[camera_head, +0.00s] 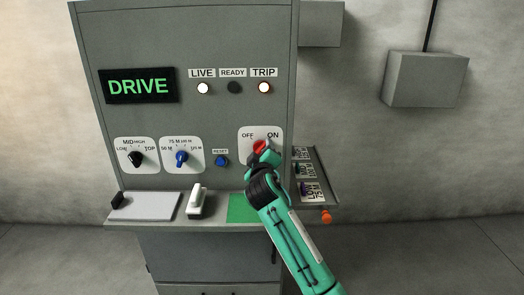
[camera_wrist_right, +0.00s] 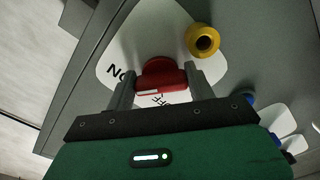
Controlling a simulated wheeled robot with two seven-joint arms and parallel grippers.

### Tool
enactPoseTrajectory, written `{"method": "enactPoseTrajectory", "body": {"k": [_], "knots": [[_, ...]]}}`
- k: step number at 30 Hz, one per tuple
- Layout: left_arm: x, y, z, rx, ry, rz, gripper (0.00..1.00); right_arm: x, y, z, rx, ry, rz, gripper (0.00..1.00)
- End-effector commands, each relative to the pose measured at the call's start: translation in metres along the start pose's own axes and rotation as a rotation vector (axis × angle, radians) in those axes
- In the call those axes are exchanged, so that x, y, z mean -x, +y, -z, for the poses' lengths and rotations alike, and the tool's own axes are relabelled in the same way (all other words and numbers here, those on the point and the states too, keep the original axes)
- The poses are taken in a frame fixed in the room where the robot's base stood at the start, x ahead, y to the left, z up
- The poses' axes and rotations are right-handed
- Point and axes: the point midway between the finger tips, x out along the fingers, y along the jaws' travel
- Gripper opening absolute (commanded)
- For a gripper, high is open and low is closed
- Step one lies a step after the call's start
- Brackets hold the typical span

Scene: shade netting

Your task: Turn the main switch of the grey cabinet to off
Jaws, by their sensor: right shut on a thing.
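The grey cabinet (camera_head: 220,50) stands in front of me. Its main switch is a red handle (camera_head: 260,146) on a white plate (camera_head: 248,147) marked OFF at left and ON at right. My right gripper (camera_head: 262,151) is at the switch and covers much of it. In the right wrist view, the gripper (camera_wrist_right: 162,84) has one finger on each side of the red handle (camera_wrist_right: 162,72) and is shut on it. I cannot tell which mark the handle points to. My left gripper is not in view.
A yellow round part (camera_wrist_right: 202,40) sits beside the switch. A blue reset button (camera_head: 221,161), a blue dial (camera_head: 182,157) and a black dial (camera_head: 136,158) are to its left. A ledge holds a white device (camera_head: 197,202). A side shelf (camera_head: 326,182) holds tags. LIVE and TRIP lamps are lit.

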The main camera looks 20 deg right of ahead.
Motion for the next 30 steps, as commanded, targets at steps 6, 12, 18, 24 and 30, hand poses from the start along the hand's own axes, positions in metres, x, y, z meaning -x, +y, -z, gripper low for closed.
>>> {"method": "enactPoseTrajectory", "body": {"k": [6, 12, 18, 24, 30], "knots": [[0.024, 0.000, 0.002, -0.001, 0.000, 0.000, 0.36, 0.000, 0.004, 0.003, 0.179, 0.000, 0.002, 0.32], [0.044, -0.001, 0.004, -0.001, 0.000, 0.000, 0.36, 0.000, 0.005, 0.003, 0.370, -0.001, 0.003, 0.32], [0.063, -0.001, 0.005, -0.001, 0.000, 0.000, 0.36, 0.000, 0.006, 0.003, 0.559, 0.000, 0.003, 0.32], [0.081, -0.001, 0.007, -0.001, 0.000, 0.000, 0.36, 0.000, 0.006, 0.004, 0.750, 0.000, 0.003, 0.32], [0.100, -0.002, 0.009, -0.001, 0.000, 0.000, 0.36, 0.000, 0.006, 0.004, 0.940, 0.001, 0.003, 0.32]]}}
